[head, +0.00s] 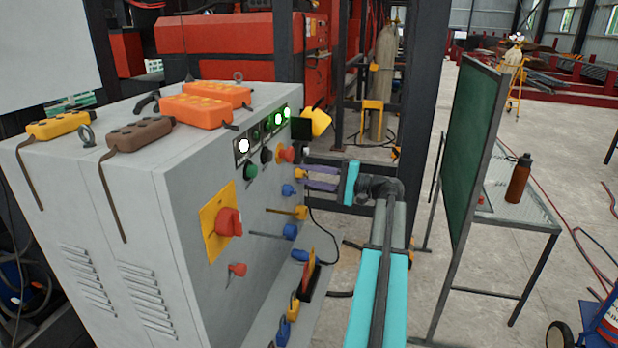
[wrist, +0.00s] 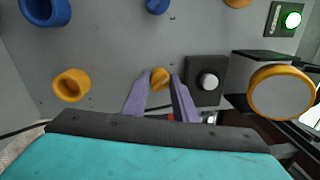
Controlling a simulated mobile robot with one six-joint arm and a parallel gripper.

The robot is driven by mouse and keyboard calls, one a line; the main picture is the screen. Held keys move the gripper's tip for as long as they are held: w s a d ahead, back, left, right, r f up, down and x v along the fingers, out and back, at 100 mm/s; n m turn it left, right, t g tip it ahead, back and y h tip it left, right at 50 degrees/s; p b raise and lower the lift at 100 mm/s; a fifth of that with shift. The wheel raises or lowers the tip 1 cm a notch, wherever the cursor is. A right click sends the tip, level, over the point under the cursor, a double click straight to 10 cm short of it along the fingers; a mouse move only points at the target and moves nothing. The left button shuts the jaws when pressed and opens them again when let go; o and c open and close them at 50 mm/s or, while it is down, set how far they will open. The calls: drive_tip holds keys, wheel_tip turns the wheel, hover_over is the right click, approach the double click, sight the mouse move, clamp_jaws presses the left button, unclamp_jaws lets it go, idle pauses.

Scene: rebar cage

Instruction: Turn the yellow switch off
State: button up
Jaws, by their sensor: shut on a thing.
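The yellow switch (wrist: 160,77) is a small yellow knob on the grey panel of the control cabinet. In the wrist view it sits between the two purple fingertips of my gripper (wrist: 160,88), which is shut on it. In the head view, my gripper (head: 304,178) reaches in from the right to the panel's right part, and the switch (head: 299,173) shows small and partly hidden at the fingertips. Which way the switch is turned is hard to tell.
Close around are a black switch plate with a white button (wrist: 208,82), a large yellow-rimmed round part (wrist: 282,92), a yellow knob (wrist: 71,85) and blue knobs (wrist: 45,8). A red rotary switch (head: 228,222) is on the cabinet (head: 120,200).

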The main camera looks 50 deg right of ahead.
drive_tip(key=shift+f, duration=0.1)
drive_tip(key=o, duration=1)
drive_tip(key=shift+o, duration=0.2)
drive_tip(key=shift+s, duration=0.1)
drive_tip(key=v, duration=1.3)
drive_tip(key=shift+s+d, duration=0.25)
drive_tip(key=shift+s, duration=0.1)
